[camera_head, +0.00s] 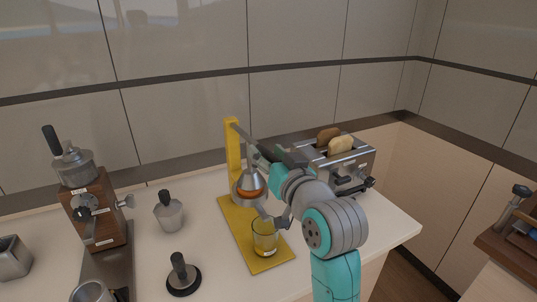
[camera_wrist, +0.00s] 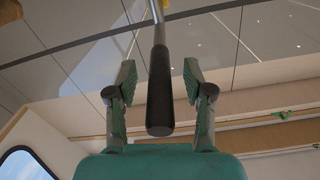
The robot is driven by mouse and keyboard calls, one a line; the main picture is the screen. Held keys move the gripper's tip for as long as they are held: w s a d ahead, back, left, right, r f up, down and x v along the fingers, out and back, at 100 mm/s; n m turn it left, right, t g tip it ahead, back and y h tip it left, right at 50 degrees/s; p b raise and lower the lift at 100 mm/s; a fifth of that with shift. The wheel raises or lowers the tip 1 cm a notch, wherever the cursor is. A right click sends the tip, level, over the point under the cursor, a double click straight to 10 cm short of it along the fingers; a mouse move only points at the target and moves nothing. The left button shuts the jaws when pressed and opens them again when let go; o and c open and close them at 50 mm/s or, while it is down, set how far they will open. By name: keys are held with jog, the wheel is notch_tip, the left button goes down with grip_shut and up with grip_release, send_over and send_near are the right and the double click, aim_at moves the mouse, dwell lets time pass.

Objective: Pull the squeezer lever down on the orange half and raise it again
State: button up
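The yellow squeezer (camera_head: 233,150) stands on the counter, its post upright on a yellow base. A metal cone (camera_head: 252,180) hangs over the orange half (camera_head: 250,192), of which only a little shows. A glass (camera_head: 265,237) stands on the front of the base. The lever's black handle (camera_wrist: 160,95) lies between the two fingers of my gripper (camera_wrist: 159,80) in the wrist view. The fingers are open, with a visible gap on each side of the handle. In the head view my gripper (camera_head: 268,157) is at the raised lever, and my wrist partly hides it.
A toaster (camera_head: 345,160) with bread slices stands close behind and right of my wrist. The counter's right edge is near the toaster.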

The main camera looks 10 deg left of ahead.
grip_shut()
jog(key=shift+f+t+y, duration=0.3)
jog(key=shift+f+t, duration=0.2)
jog(key=shift+f, duration=0.65)
jog(key=shift+o, duration=0.3)
grip_release()
jog(key=v, duration=1.2)
